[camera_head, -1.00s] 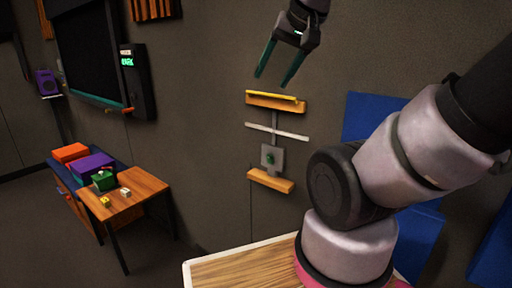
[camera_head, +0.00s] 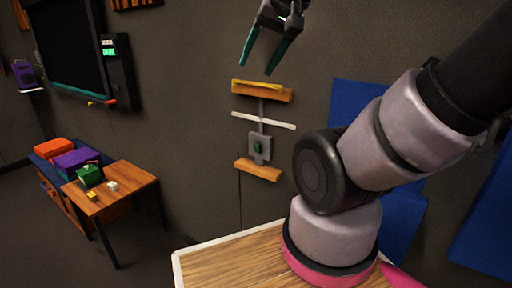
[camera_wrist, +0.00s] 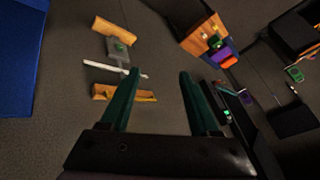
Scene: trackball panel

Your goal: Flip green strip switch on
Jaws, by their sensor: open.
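A green switch (camera_head: 257,147) sits on a grey plate (camera_head: 266,143) on the wall, between two wooden ledges. It also shows in the wrist view as a small green spot (camera_wrist: 119,47) on the grey plate. Whether it is on or off is too small to tell. My gripper (camera_head: 257,70) has two green fingers, spread open and empty. In the head view it appears above the upper ledge and the switch. In the wrist view the gripper (camera_wrist: 155,72) has the switch ahead and to the left of its fingers.
The upper ledge (camera_head: 275,95) carries a yellow piece. A white bar (camera_head: 262,120) crosses the stem above the switch plate, and a lower ledge (camera_head: 259,171) is beneath it. Blue panels (camera_head: 345,118) are to the right. A small table (camera_head: 132,183) with boxes stands at left.

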